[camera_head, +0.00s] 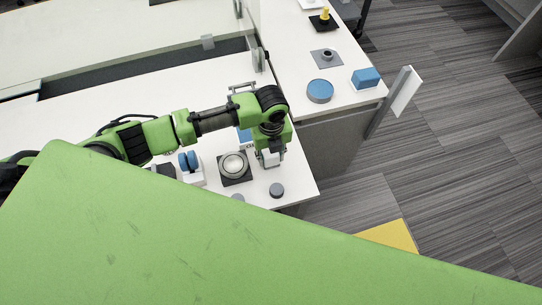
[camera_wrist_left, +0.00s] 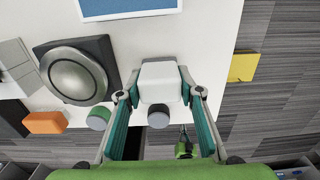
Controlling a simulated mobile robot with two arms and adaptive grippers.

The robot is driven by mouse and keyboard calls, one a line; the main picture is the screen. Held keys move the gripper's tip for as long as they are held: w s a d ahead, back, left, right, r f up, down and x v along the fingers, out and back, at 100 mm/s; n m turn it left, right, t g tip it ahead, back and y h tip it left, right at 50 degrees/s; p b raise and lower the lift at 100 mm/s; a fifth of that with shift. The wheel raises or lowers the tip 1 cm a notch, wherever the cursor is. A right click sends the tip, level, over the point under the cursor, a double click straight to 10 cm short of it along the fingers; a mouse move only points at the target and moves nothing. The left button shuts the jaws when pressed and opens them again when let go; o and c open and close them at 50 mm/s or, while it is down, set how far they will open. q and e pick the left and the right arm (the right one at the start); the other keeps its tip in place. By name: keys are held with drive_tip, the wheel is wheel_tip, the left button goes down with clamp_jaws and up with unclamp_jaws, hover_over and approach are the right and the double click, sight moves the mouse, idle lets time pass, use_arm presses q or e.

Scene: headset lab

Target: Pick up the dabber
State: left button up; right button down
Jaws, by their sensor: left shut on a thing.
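The dabber (camera_wrist_left: 160,80), which I take to be the white rounded block, sits between the fingers of my left gripper (camera_wrist_left: 160,92) in the left wrist view. The fingers are closed against its two sides. In the head view my left gripper (camera_head: 270,157) points down near the right end of the white table, with the white dabber partly hidden under it. I cannot tell whether the dabber touches the table.
A black square base with a silver dome (camera_head: 233,167) stands just left of the gripper. A small dark grey cylinder (camera_head: 277,190) stands near the table's front edge. A green-topped cylinder (camera_wrist_left: 99,117) and an orange block (camera_wrist_left: 45,122) are close by. A blue panel (camera_wrist_left: 126,7) lies behind.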

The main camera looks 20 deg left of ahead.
use_arm(q)
drive_tip(key=shift+w+r, duration=0.1)
drive_tip(key=shift+r, duration=0.35)
drive_tip(key=w+d+r+b, duration=0.5)
drive_tip(key=w+d+r, duration=0.2)
drive_tip(key=w+r, duration=0.4)
drive_tip(key=shift+w+r+b, duration=0.4)
drive_tip(key=shift+w, duration=0.1)
drive_tip(key=shift+o, duration=1)
drive_tip(key=shift+c, duration=0.9)
